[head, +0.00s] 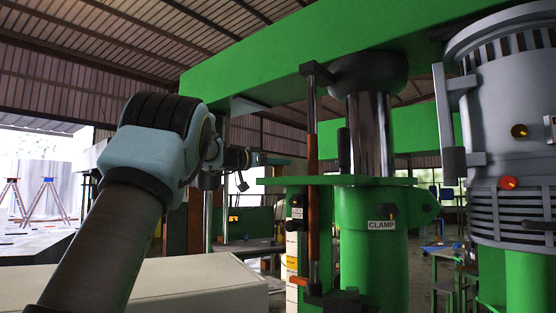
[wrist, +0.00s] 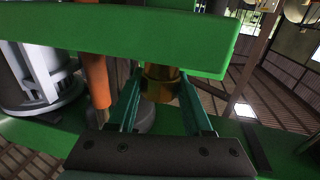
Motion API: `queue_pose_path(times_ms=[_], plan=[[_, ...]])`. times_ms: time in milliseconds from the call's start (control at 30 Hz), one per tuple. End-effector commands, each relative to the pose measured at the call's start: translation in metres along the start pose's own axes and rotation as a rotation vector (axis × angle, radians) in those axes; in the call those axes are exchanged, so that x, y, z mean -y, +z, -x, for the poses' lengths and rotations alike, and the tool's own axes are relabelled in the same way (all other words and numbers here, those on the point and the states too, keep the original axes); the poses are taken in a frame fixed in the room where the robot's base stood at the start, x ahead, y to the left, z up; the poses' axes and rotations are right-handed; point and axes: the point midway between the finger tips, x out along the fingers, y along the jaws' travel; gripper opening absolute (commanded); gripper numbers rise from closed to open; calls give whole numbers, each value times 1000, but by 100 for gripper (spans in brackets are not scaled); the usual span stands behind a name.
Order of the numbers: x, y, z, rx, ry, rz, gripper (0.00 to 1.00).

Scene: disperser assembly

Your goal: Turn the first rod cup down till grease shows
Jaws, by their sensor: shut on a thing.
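The brass grease cup (wrist: 160,84) sits under the edge of a green beam (wrist: 120,42) in the wrist view. My gripper (wrist: 163,78) has its two teal fingers on either side of the cup and is shut on it. The cup's upper part is hidden by the beam, and I see no grease on it. In the head view my gripper (head: 262,158) reaches right from the arm, beside the green flange (head: 310,181).
An orange-brown rod (head: 313,150) stands right of my gripper, and it also shows in the wrist view (wrist: 97,80). The green column marked CLAMP (head: 375,250) and a grey motor (head: 510,120) stand farther right. A pale cabinet top (head: 200,280) lies below my arm.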

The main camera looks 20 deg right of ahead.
Motion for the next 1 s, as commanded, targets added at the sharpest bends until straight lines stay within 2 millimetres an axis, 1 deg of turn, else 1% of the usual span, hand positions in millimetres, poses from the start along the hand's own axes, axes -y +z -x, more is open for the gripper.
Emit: queue_pose_path(times_ms=[33, 200, 400, 633, 1000], plan=[[2, 1, 0, -1, 33, -1, 0], [2, 0, -1, -1, 145, -1, 0], [0, -1, -1, -3, 233, -1, 0], [0, -1, 0, -2, 276, 0, 0], [-1, -2, 0, -1, 283, 0, 0]])
